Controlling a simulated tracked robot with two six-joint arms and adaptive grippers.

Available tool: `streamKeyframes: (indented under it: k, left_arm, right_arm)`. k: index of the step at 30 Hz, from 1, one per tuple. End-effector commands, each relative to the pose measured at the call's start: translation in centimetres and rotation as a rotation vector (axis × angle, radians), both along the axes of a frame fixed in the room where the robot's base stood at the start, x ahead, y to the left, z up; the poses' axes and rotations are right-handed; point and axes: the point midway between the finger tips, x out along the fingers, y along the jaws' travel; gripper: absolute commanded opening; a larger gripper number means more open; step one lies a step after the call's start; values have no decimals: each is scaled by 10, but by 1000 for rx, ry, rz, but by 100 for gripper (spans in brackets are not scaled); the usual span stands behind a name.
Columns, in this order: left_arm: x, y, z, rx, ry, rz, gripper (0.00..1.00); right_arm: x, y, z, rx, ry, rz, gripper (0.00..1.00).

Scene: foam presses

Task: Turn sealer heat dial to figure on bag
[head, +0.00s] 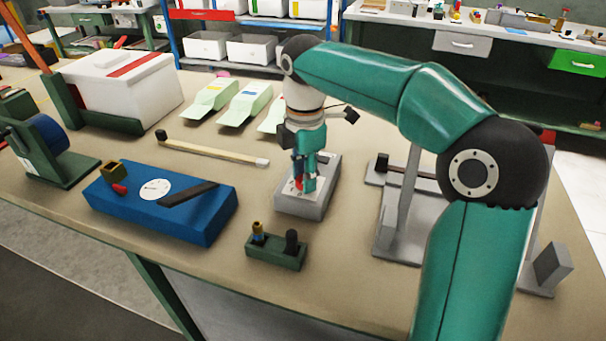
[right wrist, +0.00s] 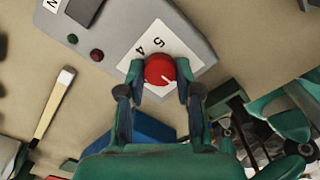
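The sealer control box (head: 305,207) is a grey block on the bench. Its red dial (right wrist: 160,70) has a small white mark at its lower right in the wrist view. A white scale plate (right wrist: 150,38) beside it shows the figures 5 and 4; the rest is hidden or unreadable. My right gripper (right wrist: 160,73) points down over the dial with a fingertip against each side. Pale green bags (head: 243,103) lie behind the box, one partly hidden by my right arm; their figures are too small to read. My left gripper is not in view.
A blue box (head: 140,208) with a white gauge lies left of the sealer. A green block (head: 277,252) with two small posts stands in front. A wooden-coloured bar (head: 215,150) lies behind, and a grey frame (head: 397,225) stands right. Bench between these is clear.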

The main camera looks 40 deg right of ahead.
Motion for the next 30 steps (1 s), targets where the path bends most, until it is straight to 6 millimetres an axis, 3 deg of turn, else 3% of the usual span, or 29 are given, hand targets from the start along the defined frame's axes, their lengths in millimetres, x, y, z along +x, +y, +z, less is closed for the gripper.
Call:
streamKeyframes:
  k: [1, 4, 17, 30]
  left_arm:
    - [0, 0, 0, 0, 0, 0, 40]
    - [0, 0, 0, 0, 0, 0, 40]
    - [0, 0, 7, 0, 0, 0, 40]
    - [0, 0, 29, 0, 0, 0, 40]
  right_arm:
    - [-1, 0, 0, 2, 5, 0, 14]
    - [-1, 0, 0, 1, 6, 0, 0]
    - [-4, -1, 0, 4, 11, -82, 0]
    - [-4, -1, 1, -1, 16, -427, 0]
